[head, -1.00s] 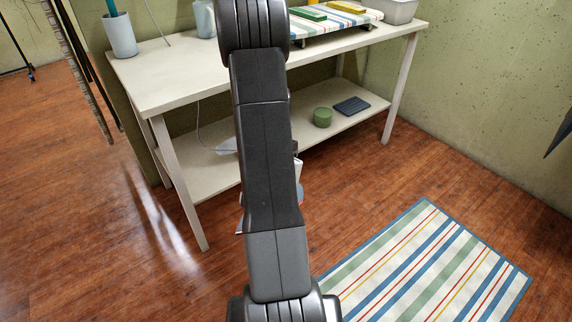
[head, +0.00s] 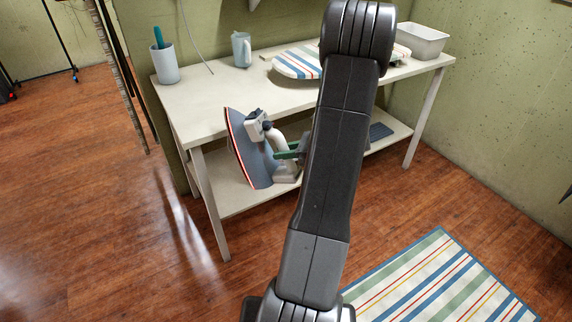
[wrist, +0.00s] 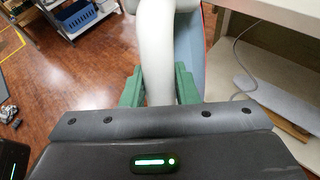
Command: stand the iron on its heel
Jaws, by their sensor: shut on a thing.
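The iron (head: 240,150), with a blue-grey body, red-edged soleplate and white handle, is in the head view in front of the white table's left part. Its soleplate faces left and its pointed end is up, leaning a little left. My gripper (head: 286,150) has green fingers and is shut on the white handle from the right. In the wrist view my gripper (wrist: 158,88) has one finger on each side of the handle (wrist: 156,45); part of the blue body shows behind it. I cannot tell whether the iron's heel touches the lower shelf (head: 222,195).
The white table (head: 200,100) bears a cup with a teal item (head: 165,68), a blue-grey mug (head: 241,50), a striped ironing board (head: 292,64) and a white bin (head: 415,42). A dark blue flat item (head: 380,131) lies on the lower shelf. A striped rug (head: 440,285) lies front right.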

